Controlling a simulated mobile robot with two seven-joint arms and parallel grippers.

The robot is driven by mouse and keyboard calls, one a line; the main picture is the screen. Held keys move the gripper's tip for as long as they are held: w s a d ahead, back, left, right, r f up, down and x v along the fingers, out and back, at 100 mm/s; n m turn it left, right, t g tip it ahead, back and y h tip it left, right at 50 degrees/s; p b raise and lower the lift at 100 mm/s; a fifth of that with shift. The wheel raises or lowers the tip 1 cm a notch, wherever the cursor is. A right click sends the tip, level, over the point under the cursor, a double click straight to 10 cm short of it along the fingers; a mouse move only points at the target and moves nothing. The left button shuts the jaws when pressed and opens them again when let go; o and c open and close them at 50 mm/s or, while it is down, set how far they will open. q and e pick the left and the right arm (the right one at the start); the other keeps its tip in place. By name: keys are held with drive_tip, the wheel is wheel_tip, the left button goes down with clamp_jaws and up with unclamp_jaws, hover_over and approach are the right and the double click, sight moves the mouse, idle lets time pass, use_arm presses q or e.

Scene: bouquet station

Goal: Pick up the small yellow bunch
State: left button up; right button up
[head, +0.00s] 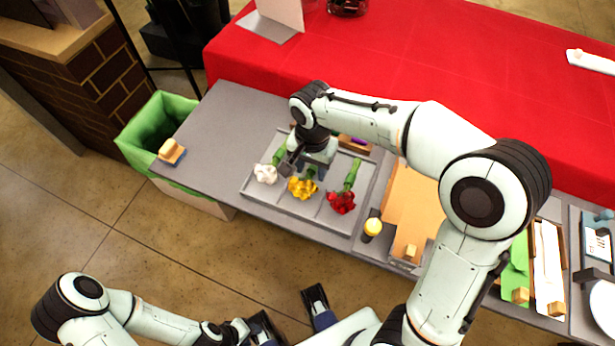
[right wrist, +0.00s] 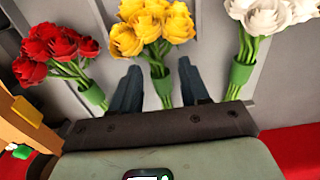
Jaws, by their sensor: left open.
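The small yellow bunch (head: 302,188) lies in the middle compartment of a grey tray (head: 322,212), its stems partly hidden under my right gripper (head: 312,170). In the right wrist view, the yellow bunch (right wrist: 154,28) points away, its green-wrapped stems between the two fingers. My right gripper (right wrist: 159,65) is open, with a gap on each side of the stems; I cannot tell the finger height. A white bunch (head: 265,174) lies left of it and a red bunch (head: 341,202) right of it. My left gripper (head: 290,316) is open and empty, low at the front, away from the table.
A green-lined bin (head: 152,122) stands left of the grey table (head: 215,130). A wood-handled block (head: 171,152) sits at the table's left edge. A yellow-topped dark item (head: 373,227) stands right of the tray, near an orange-brown board (head: 408,205). A red-covered table (head: 470,65) runs behind.

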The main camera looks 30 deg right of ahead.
clamp_jaws()
drive_tip(key=shift+r, duration=0.1)
